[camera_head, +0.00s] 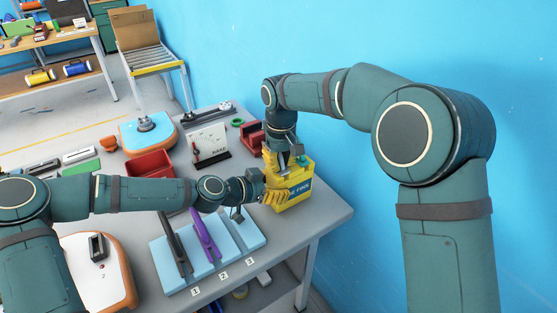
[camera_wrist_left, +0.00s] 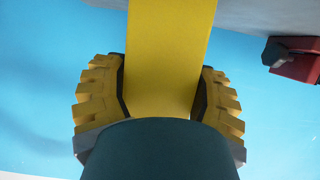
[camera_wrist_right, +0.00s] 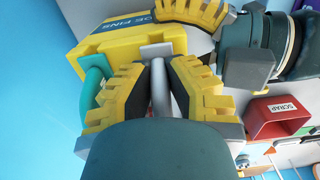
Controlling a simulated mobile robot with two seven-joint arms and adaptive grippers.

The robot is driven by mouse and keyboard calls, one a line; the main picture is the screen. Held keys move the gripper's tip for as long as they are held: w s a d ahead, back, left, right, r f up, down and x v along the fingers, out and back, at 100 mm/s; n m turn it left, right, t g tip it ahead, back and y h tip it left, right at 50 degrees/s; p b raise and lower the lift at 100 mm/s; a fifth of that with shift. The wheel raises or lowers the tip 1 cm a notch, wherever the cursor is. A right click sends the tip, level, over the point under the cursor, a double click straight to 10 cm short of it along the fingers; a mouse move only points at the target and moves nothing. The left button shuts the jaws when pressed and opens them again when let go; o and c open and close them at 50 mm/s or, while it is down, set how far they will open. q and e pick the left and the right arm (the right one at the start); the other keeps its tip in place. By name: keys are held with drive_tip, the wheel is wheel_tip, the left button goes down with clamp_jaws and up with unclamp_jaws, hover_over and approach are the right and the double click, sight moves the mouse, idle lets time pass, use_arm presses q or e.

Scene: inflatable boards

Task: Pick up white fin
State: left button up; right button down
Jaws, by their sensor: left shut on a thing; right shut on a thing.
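A yellow box (camera_head: 293,199) with a label ending in "FINS" stands at the right end of the table; it also shows in the right wrist view (camera_wrist_right: 140,42). My left gripper (camera_head: 277,196) is shut on this box from its left side; the yellow body fills the gap between the fingers in the left wrist view (camera_wrist_left: 160,100). My right gripper (camera_wrist_right: 160,95) points down over the box and is shut on a pale grey-white fin (camera_wrist_right: 158,52). A teal-green fin (camera_wrist_right: 92,88) is beside it. How deep the white fin sits in the box is hidden.
A light-blue stand (camera_head: 228,262) with dark and purple pieces is in front. A red scrap bin (camera_head: 150,166), white gauge panel (camera_head: 208,146) and red block (camera_head: 250,137) stand nearby. A blue wall (camera_head: 330,60) is close behind my right arm.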

sight(280, 155)
wheel_tip(280, 155, up, 10)
idle(0.6)
use_arm(q)
drive_tip(key=o, duration=1.3)
